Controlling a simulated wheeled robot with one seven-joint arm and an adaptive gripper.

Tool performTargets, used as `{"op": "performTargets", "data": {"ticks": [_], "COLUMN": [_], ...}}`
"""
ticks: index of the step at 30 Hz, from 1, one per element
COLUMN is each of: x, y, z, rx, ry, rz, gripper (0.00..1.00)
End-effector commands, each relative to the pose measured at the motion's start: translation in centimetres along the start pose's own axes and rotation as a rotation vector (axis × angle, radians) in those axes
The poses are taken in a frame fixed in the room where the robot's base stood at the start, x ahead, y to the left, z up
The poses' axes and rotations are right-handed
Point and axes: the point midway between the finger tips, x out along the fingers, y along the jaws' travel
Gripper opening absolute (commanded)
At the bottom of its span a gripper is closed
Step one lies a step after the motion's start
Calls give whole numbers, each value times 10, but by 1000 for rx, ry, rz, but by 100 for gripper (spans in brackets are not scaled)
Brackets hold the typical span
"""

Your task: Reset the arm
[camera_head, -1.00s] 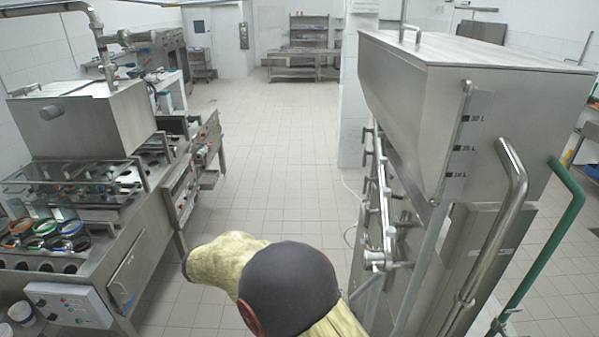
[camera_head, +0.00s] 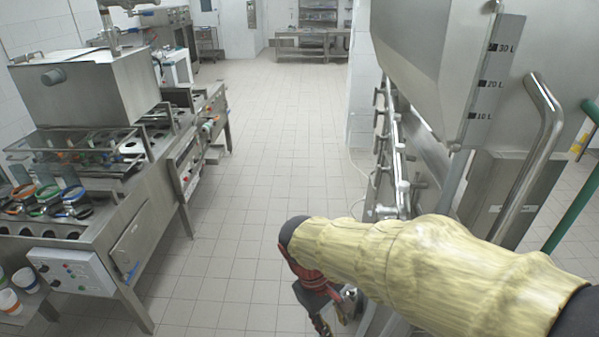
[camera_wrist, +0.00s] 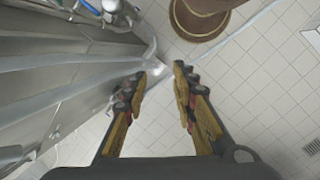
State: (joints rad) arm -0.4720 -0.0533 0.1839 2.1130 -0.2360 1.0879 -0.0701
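My arm, in a yellowish sleeve, reaches in from the lower right of the head view. My gripper (camera_head: 335,312) hangs low at its end, beside the foot of the steel hopper machine (camera_head: 510,70); its fingers are partly hidden there. In the wrist view my gripper (camera_wrist: 160,78) has its two fingers apart with floor tiles between them. It is open and holds nothing. A steel machine face is close to the left finger in the wrist view; I cannot tell whether they touch.
The filling bench (camera_head: 130,215) stands at the left with cups in its holders. Several cups (camera_head: 10,300) are at its lower left. Pipes and a valve rail (camera_head: 395,150) stick out from the hopper machine. The tiled aisle (camera_head: 265,130) in the middle is clear.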

Motion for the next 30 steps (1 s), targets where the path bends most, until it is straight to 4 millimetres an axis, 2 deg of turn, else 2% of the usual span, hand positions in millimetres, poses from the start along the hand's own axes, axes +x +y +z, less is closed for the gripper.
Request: {"op": "performTargets", "data": {"ticks": [1, 11, 18, 24, 30], "x": [14, 55, 89, 96, 100], "y": [0, 1, 8, 22, 25], "z": [7, 57, 98, 114, 117], "rx": [68, 431, 615, 699, 719], "ry": [58, 374, 543, 621, 620], "rz": [-25, -134, -114, -72, -67], "gripper": [27, 27, 27, 27, 27]}}
